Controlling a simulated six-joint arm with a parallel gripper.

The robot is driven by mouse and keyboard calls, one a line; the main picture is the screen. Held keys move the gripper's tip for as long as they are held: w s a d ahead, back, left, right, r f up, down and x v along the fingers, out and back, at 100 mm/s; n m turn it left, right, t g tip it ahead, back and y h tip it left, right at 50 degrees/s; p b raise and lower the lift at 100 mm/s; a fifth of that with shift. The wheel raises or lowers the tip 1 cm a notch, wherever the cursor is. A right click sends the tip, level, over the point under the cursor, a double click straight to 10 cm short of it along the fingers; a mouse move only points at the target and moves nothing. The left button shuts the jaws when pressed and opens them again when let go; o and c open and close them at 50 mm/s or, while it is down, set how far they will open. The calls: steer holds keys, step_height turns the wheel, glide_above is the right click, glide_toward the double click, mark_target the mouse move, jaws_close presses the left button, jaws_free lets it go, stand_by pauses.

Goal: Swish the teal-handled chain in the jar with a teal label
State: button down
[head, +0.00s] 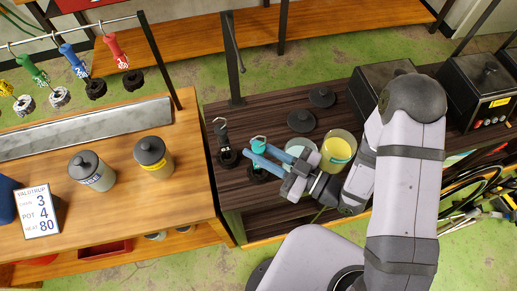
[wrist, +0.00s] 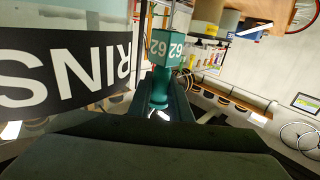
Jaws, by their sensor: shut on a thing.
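The teal-handled chain is beside the jars, its teal handle (head: 258,144) upright and its dark coil (head: 258,173) low over the dark bench. My gripper (head: 256,154) is shut on the handle; in the wrist view the teal handle (wrist: 160,88) stands between the fingers. A pale, open jar (head: 300,147) stands just right of the chain, partly hidden by my gripper. In the wrist view a jar with a dark band lettered "RINS" (wrist: 60,65) is close on the left. I cannot clearly make out a teal label. The chain is outside the jar.
A yellow jar (head: 338,151) stands right of the pale one. Two dark lids (head: 301,121) (head: 322,97) lie behind. More coloured chains hang on a rail (head: 75,33). Dark boxes (head: 382,85) stand at the right.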

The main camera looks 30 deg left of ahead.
mark_target(260, 136)
steer(key=shift+r, duration=0.1)
steer(key=shift+r+p, duration=2.4)
steer(key=shift+r, duration=0.55)
steer(key=shift+r+p, duration=0.6)
steer(key=shift+r, duration=0.4)
